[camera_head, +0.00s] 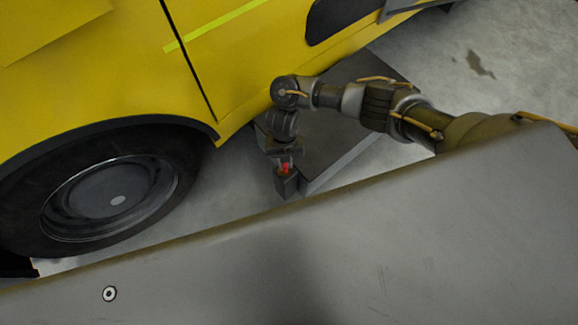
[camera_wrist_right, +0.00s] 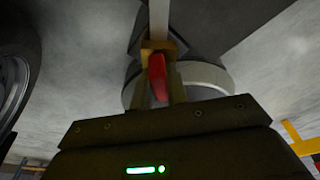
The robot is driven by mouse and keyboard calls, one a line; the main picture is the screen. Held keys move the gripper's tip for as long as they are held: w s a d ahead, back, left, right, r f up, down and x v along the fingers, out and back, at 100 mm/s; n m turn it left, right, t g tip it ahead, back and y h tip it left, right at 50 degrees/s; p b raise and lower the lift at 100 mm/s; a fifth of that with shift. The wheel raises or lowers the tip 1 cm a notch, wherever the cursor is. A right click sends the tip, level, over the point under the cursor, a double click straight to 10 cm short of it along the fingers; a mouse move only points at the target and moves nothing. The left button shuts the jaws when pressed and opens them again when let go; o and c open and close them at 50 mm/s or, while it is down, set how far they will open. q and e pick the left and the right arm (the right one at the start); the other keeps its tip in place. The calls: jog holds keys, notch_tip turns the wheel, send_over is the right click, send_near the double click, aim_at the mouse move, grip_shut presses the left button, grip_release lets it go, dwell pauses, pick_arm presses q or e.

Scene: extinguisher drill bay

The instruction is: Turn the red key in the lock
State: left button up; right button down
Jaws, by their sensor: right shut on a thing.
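The red key (camera_head: 286,167) shows as a small red spot on top of a small dark block, the lock (camera_head: 287,187), low beside a dark slab. My right gripper (camera_head: 283,163) comes down over the key with its fingers shut on it. In the right wrist view, the red key (camera_wrist_right: 157,76) sits between the two fingers of my right gripper (camera_wrist_right: 160,85). The fingers hide part of the key, and I cannot tell how far it is turned. My left gripper is in neither view.
A yellow vehicle (camera_head: 110,75) with a dark wheel (camera_head: 110,200) stands to the left of the lock. A dark flat slab (camera_head: 335,150) lies right behind it. A large grey surface (camera_head: 400,240) fills the front. Grey floor is open at the upper right.

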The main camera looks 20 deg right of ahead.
jog(key=n+h+b, duration=0.1)
jog(key=n, duration=0.4)
jog(key=n+b, duration=0.1)
jog(key=n, duration=0.3)
jog(key=shift+a+n+h+b, duration=0.1)
jog(key=shift+n+h+b, duration=0.2)
jog(key=shift+h+b, duration=0.1)
jog(key=c, duration=1.3)
grip_release()
jog(key=p+v, duration=0.3)
jog(key=v, duration=0.8)
jog(key=shift+s+p, duration=0.2)
jog(key=shift+p, duration=0.15)
